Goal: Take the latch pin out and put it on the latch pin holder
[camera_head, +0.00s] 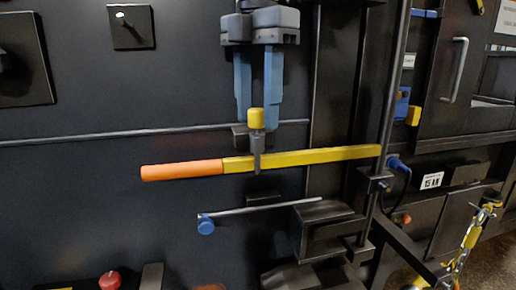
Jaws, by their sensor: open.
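The latch pin (256,119) has a yellow cap and a dark grey shank. It stands upright at the yellow lever bar (310,157) with the orange grip, and its lower end shows just below the bar. My gripper (258,122) points down from above, with its two blue fingers open on either side of the yellow cap. Gaps show between the cap and both fingers; the depth match is hard to tell.
A thin horizontal rod (130,134) runs behind the fingers. Below the lever is a rod with a blue knob (206,225). A vertical grey pole (393,90) stands right of the gripper. A red button (109,280) is at the lower left. The dark panel at left is mostly clear.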

